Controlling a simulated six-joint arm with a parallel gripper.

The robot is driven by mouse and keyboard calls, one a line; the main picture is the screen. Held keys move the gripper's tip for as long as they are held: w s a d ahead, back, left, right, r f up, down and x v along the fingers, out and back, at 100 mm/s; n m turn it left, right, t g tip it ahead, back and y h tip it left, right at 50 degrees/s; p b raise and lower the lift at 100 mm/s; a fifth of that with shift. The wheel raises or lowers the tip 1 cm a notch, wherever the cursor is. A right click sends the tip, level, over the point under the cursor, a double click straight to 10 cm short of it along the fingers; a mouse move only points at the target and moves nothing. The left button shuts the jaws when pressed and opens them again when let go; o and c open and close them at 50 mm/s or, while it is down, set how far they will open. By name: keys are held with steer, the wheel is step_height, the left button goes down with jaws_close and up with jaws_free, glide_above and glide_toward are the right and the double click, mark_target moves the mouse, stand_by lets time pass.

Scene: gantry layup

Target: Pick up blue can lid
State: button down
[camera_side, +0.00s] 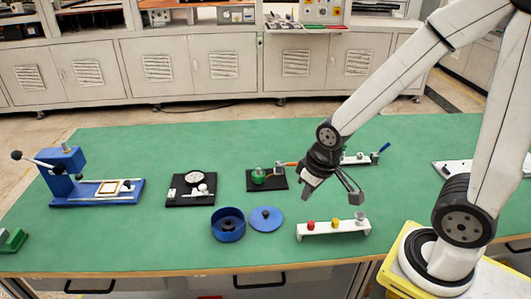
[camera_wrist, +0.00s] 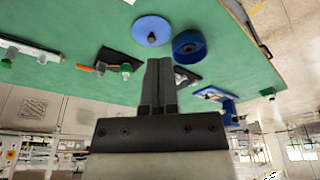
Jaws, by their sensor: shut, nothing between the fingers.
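The blue can lid (camera_side: 258,224) is a flat round disc with a small dark knob at its centre. It lies on the green table just right of the open blue can (camera_side: 228,235). In the wrist view the lid (camera_wrist: 147,26) is at the top, beside the can (camera_wrist: 189,55). My gripper (camera_wrist: 159,62) is shut with its fingers together and nothing between them. In the side view it hangs above the table, to the right of the lid and behind it, clear of it.
A white rack (camera_side: 340,232) with small coloured pieces stands right of the lid. Black plates with a dial gauge (camera_side: 194,178) and a green part (camera_side: 259,177) lie behind. A blue press (camera_side: 70,160) stands at the left. The table's front is clear.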

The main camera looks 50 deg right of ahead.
steer(key=shift+c, duration=1.6)
jaws_free()
steer(key=m+g+y, duration=0.2)
steer(key=m+y, duration=0.3)
steer(key=m, duration=1.5)
glide_toward(267, 211)
steer(key=f, duration=0.1)
steer(key=shift+w+a+f+h, duration=0.1)
steer(key=shift+a+f+h, duration=0.05)
steer(key=shift+a+f, duration=0.45)
steer(key=shift+a+f+h, duration=0.15)
steer(key=shift+a+f, duration=0.25)
steer(key=shift+f, duration=0.35)
steer(key=shift+f, duration=0.1)
